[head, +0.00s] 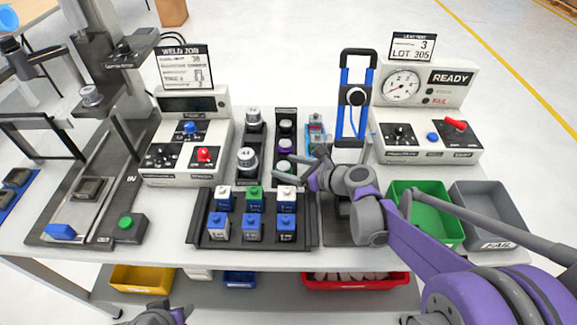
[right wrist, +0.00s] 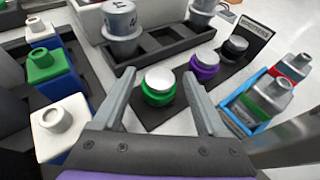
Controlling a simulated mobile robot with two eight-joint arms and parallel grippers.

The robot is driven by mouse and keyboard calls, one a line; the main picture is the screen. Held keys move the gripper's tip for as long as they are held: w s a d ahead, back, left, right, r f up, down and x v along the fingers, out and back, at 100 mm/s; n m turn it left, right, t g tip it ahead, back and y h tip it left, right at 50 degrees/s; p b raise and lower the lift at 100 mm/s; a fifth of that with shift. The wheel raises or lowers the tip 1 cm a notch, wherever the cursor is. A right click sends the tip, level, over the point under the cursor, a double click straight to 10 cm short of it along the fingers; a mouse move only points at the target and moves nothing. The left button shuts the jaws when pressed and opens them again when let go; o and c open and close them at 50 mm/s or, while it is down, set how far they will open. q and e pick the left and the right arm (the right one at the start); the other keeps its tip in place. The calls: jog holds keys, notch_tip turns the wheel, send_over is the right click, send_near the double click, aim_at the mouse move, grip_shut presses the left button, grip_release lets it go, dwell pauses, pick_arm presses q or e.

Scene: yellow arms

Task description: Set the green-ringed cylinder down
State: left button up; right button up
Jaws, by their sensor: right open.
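The green-ringed cylinder (right wrist: 160,88), silver on top with a green collar, stands upright in the near spot of a narrow dark rack (right wrist: 170,118). In the head view the green-ringed cylinder (head: 284,167) is at the near end of the row. My right gripper (right wrist: 160,72) is open, with one finger on each side of the cylinder and gaps visible. In the head view my right gripper (head: 298,168) reaches in from the right. My left gripper (head: 160,315) shows only partly at the bottom edge, and its jaws are unclear.
A purple-ringed cylinder (right wrist: 204,66) and a black-ringed one (right wrist: 235,46) stand behind in the same rack. Large grey cylinders (right wrist: 120,22) are in the rack to the left. A tray of white-, green- and blue-coloured blocks (head: 310,235) lies in front. A blue-framed holder (right wrist: 250,108) is close on the right.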

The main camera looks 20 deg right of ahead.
jog(key=shift+s+d+r, duration=0.1)
jog(key=shift+r, duration=0.1)
jog(key=p+v, duration=0.1)
jog(key=v, duration=1)
jog(key=shift+s+d+r, duration=0.15)
jog(key=shift+s+d, duration=0.05)
jog(key=shift+s, duration=0.1)
